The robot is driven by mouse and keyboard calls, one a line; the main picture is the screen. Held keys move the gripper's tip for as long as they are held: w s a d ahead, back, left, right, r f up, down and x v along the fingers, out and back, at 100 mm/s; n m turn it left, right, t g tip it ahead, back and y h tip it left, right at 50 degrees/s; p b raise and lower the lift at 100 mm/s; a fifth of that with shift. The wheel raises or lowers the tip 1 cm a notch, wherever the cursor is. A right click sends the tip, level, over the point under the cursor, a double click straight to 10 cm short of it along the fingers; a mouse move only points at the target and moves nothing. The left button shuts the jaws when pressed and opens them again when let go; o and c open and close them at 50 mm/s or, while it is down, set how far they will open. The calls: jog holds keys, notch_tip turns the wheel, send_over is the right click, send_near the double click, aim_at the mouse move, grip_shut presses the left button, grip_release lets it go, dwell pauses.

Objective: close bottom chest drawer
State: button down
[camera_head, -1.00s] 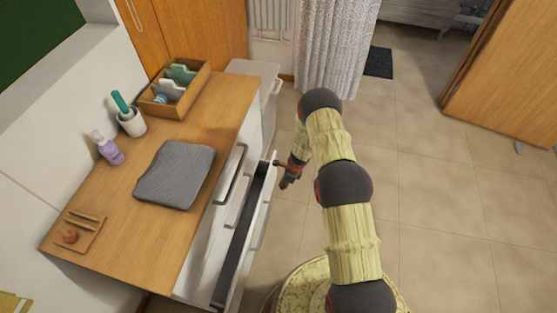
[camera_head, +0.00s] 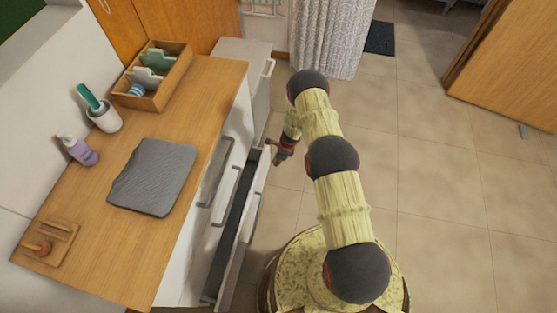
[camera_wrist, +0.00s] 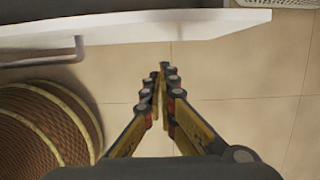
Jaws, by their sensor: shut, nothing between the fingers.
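The white chest (camera_head: 183,262) has its bottom drawer (camera_head: 236,236) pulled partly out, with its dark inside showing as a narrow strip. My gripper (camera_head: 272,152) is shut and empty beside the far end of the drawer front, on its outer side. In the wrist view, the drawer front's white edge (camera_wrist: 150,28) runs across the top, with its grey bar handle (camera_wrist: 45,60) at left. My gripper's fingertips (camera_wrist: 164,70) meet just short of that edge in this view. I cannot tell whether they touch it.
The wooden chest top (camera_head: 105,240) holds a grey folded towel (camera_head: 153,177), an organizer box (camera_head: 152,77), a cup (camera_head: 104,117), a purple bottle (camera_head: 78,150) and a small wooden tray (camera_head: 48,243). The tiled floor (camera_head: 440,200) at right is clear.

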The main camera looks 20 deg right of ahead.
jog(key=shift+w+a+f+b, duration=0.25)
jog(key=shift+w+a+f, duration=0.15)
jog(key=shift+a, duration=0.2)
jog(key=shift+w+a+f+b, duration=0.3)
jog(key=shift+w+a, duration=0.15)
jog(key=shift+a, duration=0.2)
jog(key=shift+w+a+f+b, duration=0.2)
jog(key=shift+w+a+f, duration=0.2)
jog(key=shift+a, duration=0.2)
jog(key=shift+w, duration=0.1)
